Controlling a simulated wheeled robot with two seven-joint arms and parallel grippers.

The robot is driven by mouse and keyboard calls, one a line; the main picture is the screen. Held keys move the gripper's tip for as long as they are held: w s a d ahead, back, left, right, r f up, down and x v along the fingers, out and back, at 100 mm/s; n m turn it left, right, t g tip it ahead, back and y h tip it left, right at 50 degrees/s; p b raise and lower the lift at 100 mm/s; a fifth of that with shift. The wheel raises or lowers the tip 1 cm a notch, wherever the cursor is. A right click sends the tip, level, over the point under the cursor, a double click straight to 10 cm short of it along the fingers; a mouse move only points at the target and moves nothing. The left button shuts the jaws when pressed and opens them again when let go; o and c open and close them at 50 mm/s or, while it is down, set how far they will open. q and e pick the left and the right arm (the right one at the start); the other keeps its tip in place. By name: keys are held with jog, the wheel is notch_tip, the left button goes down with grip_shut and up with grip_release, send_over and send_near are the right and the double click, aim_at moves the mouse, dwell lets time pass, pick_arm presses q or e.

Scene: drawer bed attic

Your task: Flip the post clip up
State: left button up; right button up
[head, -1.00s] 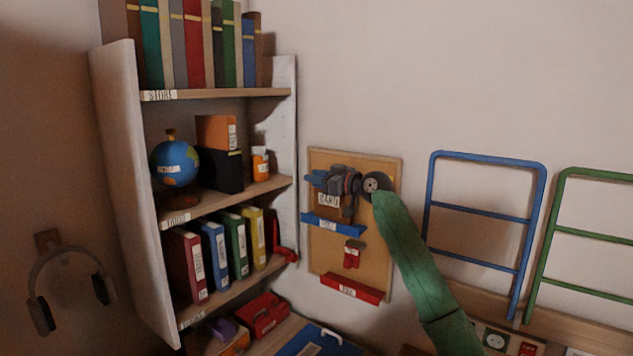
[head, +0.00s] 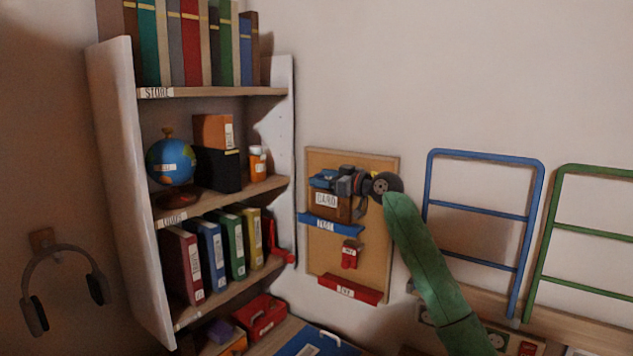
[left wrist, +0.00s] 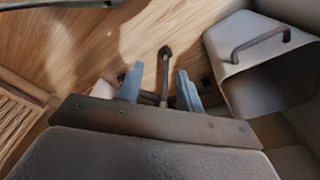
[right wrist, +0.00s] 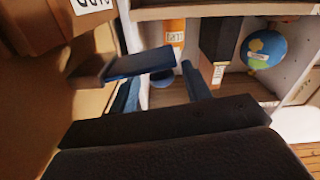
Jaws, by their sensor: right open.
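On the wall, a cork board (head: 377,235) carries a blue bar (head: 350,229) with a white label and a brown holder labelled CARD. The blue bar's label is too blurred to read surely. A blue lever (right wrist: 145,63) on a brown block shows close up in the right wrist view; I cannot tell surely that it is the post clip. My right gripper (head: 326,181) is at the board's upper left, open, its fingertips (right wrist: 162,76) close around the lever; contact is unclear. My left gripper (left wrist: 158,80) is open and empty, above the wooden floor.
A red clip (head: 350,256) and a labelled red bar (head: 349,289) are lower on the board. A bookshelf (head: 125,185) with a globe (head: 168,160) and binders stands left. A blue rail frame (head: 430,185) is right. The wall above is clear.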

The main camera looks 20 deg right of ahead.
pick_arm(q)
jog(key=shift+w+d+r+b, duration=0.1)
jog(key=shift+d+r+b, duration=0.15)
jog(key=shift+r, duration=0.6)
jog(key=shift+w+d+r+b, duration=0.15)
jog(key=shift+r+b, duration=0.1)
jog(key=shift+r, duration=0.55)
jog(key=shift+w+d+r+b, duration=0.15)
jog(key=shift+r+b, duration=0.1)
jog(key=shift+r, duration=0.6)
pick_arm(e)
jog(key=shift+v, duration=2.2)
pick_arm(q)
jog(key=shift+s, duration=0.1)
